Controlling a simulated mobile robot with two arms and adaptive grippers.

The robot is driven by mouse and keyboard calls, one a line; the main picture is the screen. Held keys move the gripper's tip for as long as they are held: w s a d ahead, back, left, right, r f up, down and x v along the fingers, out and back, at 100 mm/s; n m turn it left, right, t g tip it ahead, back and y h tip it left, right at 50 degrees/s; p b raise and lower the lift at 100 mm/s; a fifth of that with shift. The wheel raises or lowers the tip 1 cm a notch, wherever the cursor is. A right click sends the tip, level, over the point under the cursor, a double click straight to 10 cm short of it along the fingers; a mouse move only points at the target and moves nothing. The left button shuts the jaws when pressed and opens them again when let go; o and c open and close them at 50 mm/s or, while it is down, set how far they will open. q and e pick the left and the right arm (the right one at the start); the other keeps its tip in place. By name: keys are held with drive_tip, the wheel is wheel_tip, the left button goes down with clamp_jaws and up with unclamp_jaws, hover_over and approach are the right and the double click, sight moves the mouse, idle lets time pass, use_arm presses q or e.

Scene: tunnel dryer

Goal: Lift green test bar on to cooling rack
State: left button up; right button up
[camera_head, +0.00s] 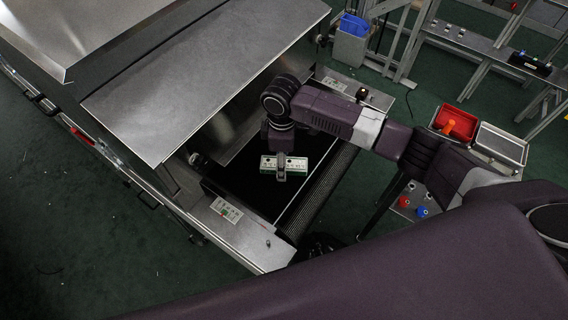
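A pale bar with green along its lower edge and dark markings (298,166) is over the dark belt (247,186) at the tunnel dryer's mouth. It is the only green bar I can make out. My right arm comes in from the right, and its gripper (282,166) points down at the bar's middle. A grey finger lies across the bar's near face; the other finger is hidden. I cannot tell whether the fingers grip the bar, or whether it touches the belt. My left gripper is out of view. No cooling rack is clearly identifiable.
The dryer's metal hood (205,75) stands left of the gripper. Metal framework (465,42) is at the upper right. My purple arm covers the lower right.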

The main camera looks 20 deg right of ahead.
drive_tip(key=c, duration=1.3)
